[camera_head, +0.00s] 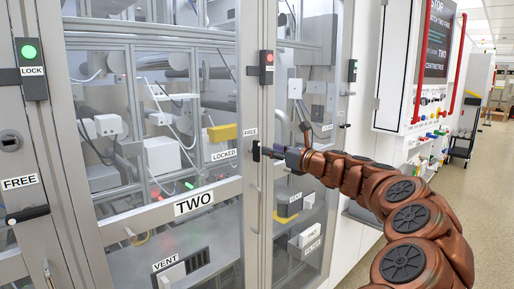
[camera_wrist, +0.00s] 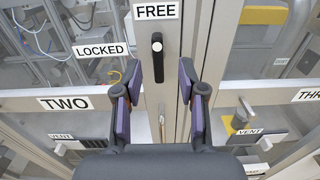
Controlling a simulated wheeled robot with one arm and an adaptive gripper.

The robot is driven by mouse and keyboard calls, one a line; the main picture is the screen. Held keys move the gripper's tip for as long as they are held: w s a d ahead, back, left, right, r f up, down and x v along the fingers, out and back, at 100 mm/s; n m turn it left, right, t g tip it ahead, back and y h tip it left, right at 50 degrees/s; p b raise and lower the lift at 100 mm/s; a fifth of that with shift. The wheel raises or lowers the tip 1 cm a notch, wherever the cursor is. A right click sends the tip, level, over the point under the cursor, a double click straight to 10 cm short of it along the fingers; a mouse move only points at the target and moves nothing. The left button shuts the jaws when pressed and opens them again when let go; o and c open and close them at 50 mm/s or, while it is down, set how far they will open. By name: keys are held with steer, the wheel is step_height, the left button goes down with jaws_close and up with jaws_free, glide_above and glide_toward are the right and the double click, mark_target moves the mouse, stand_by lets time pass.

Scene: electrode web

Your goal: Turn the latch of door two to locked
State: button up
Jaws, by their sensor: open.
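Door two carries a TWO label (camera_head: 194,204), which also shows in the wrist view (camera_wrist: 64,103). Its latch is a short black handle (camera_wrist: 157,62) on the door's frame post, standing upright just under the FREE label (camera_wrist: 156,10). The LOCKED label (camera_wrist: 103,50) lies to the latch's left. In the head view the latch (camera_head: 256,151) is small and close to my gripper (camera_head: 275,153). In the wrist view my gripper (camera_wrist: 160,76) is open, with one purple-padded finger on each side below the latch. I see no contact with it.
A red indicator (camera_head: 267,66) is on the post above the latch. The left door has a green-lit LOCK box (camera_head: 31,67) and a black latch (camera_head: 28,214) by FREE. A vertical metal handle (camera_wrist: 161,122) stands below door two's latch. Open floor (camera_head: 470,200) lies right.

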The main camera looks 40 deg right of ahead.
mark_target(259, 146)
steer(key=w+p, duration=0.1)
steer(key=w, duration=0.6)
steer(key=shift+w, duration=0.2)
jaws_close()
